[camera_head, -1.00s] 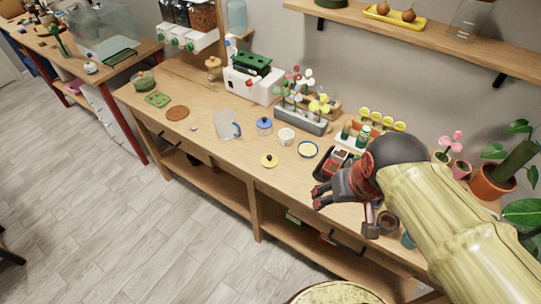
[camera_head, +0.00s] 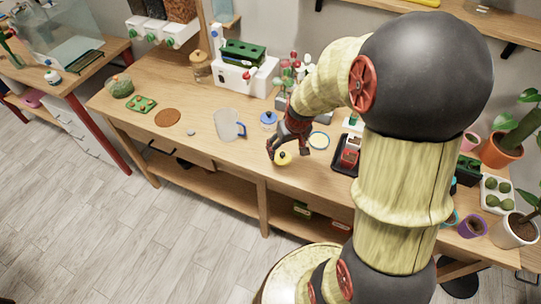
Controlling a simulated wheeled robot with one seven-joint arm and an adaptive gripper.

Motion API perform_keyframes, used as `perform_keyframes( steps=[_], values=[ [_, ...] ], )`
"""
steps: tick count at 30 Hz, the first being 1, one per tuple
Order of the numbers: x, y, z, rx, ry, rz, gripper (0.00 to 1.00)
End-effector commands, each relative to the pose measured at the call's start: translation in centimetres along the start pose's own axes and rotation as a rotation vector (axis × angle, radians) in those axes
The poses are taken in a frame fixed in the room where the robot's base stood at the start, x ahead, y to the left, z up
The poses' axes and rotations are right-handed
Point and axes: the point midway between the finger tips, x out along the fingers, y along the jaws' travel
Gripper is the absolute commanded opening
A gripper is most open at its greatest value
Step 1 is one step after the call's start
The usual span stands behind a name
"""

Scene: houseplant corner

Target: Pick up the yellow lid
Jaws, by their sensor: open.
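The yellow lid (camera_head: 283,159) with its dark knob lies on the wooden table near the front edge. My gripper (camera_head: 287,150) is open and points down over the lid, with its fingers spread to either side of the knob. I cannot tell whether the fingers touch the lid. The gripper partly covers the lid, and the small white pot seen earlier near it is hidden behind my arm.
A clear jug with a blue handle (camera_head: 230,125) stands left of the gripper, and a blue-lidded jar (camera_head: 268,119) stands behind it. A yellow-filled dish (camera_head: 319,140) is close on the right. A black tray (camera_head: 345,158) lies further right. The tabletop front-left is clear.

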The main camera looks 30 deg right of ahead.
Motion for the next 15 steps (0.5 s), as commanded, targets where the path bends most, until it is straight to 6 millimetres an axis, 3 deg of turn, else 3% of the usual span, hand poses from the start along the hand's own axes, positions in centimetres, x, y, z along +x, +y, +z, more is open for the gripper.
perform_keyframes(
  steps=[15],
  values=[
    [4.6,-0.1,-0.1,-0.016,0.0,0.0,0.74]
  ],
)
